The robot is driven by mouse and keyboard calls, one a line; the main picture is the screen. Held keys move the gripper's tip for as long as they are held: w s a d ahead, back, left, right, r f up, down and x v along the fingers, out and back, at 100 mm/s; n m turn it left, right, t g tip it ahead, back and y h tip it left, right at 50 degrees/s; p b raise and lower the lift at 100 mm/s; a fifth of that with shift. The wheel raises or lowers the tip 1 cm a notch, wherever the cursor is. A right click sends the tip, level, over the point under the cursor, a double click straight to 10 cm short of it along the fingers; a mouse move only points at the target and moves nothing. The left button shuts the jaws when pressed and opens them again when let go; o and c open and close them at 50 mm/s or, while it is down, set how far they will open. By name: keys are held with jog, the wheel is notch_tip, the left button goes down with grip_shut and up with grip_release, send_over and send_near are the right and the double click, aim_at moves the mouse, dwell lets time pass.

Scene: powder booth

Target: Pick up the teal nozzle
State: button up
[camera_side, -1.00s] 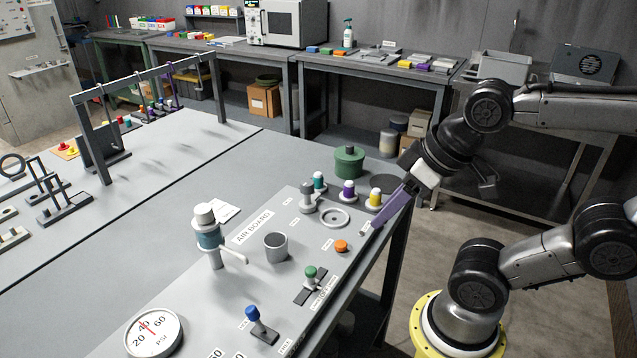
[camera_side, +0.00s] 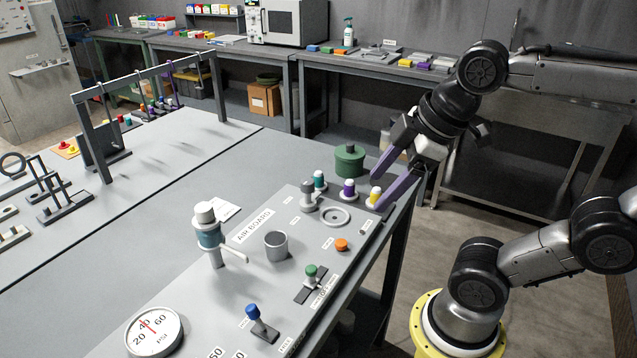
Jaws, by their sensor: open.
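The teal nozzle (camera_side: 319,178) stands upright at the back corner of the air board, beside a grey fitting (camera_side: 308,194). A purple nozzle (camera_side: 348,189) and a yellow nozzle (camera_side: 375,196) stand to its right. My gripper (camera_side: 377,191) is open and empty, with two purple fingers. It is at the right end of the nozzle row, with the yellow nozzle showing between or just in front of its fingers. I cannot tell the exact depth. The teal nozzle is to the left of my gripper, apart from it.
A green round container (camera_side: 349,161) stands behind the nozzles. A grey ring (camera_side: 335,217), an orange knob (camera_side: 341,244) and a grey cup (camera_side: 276,246) are on the board in front. A regulator (camera_side: 209,238) stands upright further left. The table behind the board is largely clear.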

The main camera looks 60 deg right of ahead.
jog(key=w+d+r+n, duration=0.2)
jog(key=w+r+n, duration=0.2)
jog(key=w, duration=0.1)
jog(key=n+g, duration=0.5)
jog(key=g, duration=0.1)
send_over(318, 173)
notch_tip(318, 173, down, 9)
jog(key=f, duration=0.7)
jog(key=shift+a, duration=0.25)
jog(key=shift+d+f, duration=0.15)
jog(key=shift+f, duration=1.55)
jog(key=shift+d+f, duration=0.15)
jog(key=shift+f, duration=1.5)
jog(key=shift+c, duration=0.2)
